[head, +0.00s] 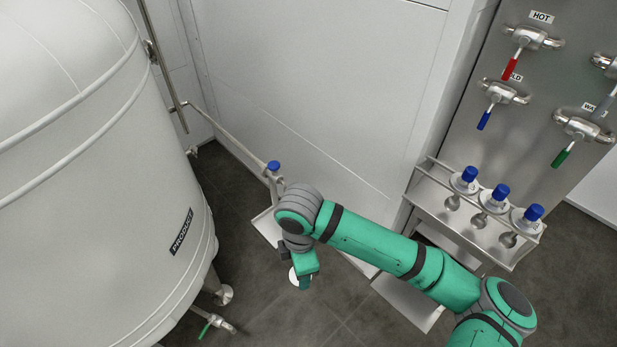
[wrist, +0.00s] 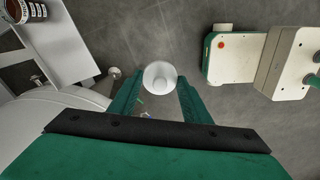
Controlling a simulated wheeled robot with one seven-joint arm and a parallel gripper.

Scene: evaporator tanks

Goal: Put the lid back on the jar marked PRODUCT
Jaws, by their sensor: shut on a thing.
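My gripper (head: 302,281) points down over the floor between the big tank and the panel. In the wrist view its two green fingers (wrist: 157,84) are shut on a round white piece with a small raised centre, which looks like the lid (wrist: 158,74). The lid's white edge also shows under the gripper in the head view (head: 294,277). A jar (wrist: 27,9) with dark red-brown sides and a pale label stands on a steel shelf (wrist: 72,42) at the wrist view's top left. Its label is too small to read, and its top is partly cut off.
The big white tank (head: 90,190) with a PRODUCT plate (head: 181,232) fills the left. A steel rack (head: 480,233) with three blue-capped bottles (head: 501,193) stands at right below the valves. A steel shelf lies behind my wrist. Dark floor (head: 350,318) below is clear.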

